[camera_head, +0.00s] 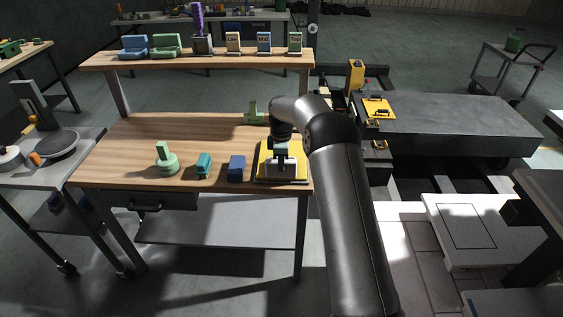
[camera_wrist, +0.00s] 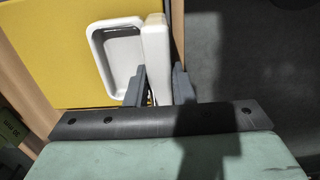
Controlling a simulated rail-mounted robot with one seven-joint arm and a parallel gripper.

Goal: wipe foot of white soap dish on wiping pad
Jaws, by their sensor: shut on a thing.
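The white soap dish (camera_wrist: 124,58) has a hollow tray and a thick upright wall. My gripper (camera_wrist: 160,86) is shut on that wall, with one finger on each side. In the head view my gripper (camera_head: 282,156) is over the right front of the wooden bench, with the dish (camera_head: 284,171) below it. The yellow wiping pad (camera_wrist: 55,50) lies under the dish; it also shows in the head view (camera_head: 264,157). The foot of the dish is hidden, and I cannot tell whether it touches the pad.
Left of the pad stand a blue block (camera_head: 237,169), a teal piece (camera_head: 204,165) and a green piece (camera_head: 166,159). Another green piece (camera_head: 252,114) stands behind. The bench's (camera_head: 180,126) middle is clear.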

